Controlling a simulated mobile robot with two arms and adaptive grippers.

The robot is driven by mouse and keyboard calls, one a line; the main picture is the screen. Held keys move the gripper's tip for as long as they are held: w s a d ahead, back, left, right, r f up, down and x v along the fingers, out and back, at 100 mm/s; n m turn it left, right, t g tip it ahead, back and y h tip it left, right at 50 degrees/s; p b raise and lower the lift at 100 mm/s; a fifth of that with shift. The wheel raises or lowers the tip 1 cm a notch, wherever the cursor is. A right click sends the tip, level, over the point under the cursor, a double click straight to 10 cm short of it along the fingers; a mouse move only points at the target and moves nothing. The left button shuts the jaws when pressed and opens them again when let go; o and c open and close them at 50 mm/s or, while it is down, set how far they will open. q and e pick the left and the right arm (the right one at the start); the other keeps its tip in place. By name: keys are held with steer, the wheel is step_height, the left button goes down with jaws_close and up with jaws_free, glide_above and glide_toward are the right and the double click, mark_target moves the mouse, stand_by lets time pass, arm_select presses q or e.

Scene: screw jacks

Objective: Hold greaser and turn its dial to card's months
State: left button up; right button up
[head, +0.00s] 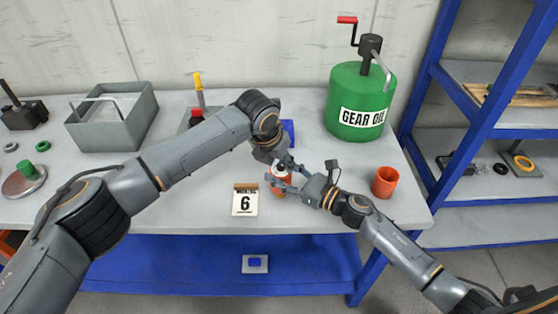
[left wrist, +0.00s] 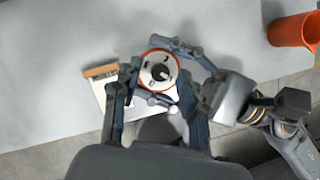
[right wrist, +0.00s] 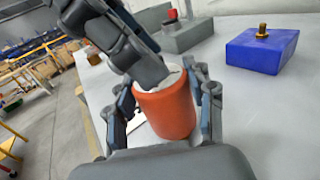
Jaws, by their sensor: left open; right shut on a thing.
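The greaser (head: 280,189) is an orange-red cylinder, upright at the bench's front edge. In the left wrist view its top dial (left wrist: 158,70) is white with a dark centre and dark marks, too small to read. My right gripper (right wrist: 165,97) is shut around the greaser's body from the side. My left gripper (head: 279,166) points down over the greaser, its fingers open on either side of the dial; contact cannot be told. In the right wrist view it hides part of the top. The card (head: 245,202) stands left of the greaser and shows a 6.
A green gear oil drum (head: 358,100) stands behind on the right, and an orange cup (head: 385,181) near the right front. A blue block (right wrist: 262,50) with a brass fitting sits behind the greaser. A grey bin (head: 112,118) is at the left. Blue shelving (head: 480,105) is at the right.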

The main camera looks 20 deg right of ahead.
arm_select(q)
steer(key=shift+c, duration=0.5)
jaws_close()
steer(key=n, duration=0.2)
steer(key=n+y, duration=0.1)
steer(key=n+t, duration=0.1)
steer(key=n, duration=0.1)
steer(key=shift+s+d+n+y, duration=0.1)
steer(key=shift+d+n+y, duration=0.2)
steer(key=shift+y, duration=0.1)
steer(key=shift+n+t+y, duration=0.3)
steer(key=shift+n+y, duration=0.4)
steer(key=shift+n, duration=1.1)
steer(key=shift+o, duration=0.5)
jaws_free()
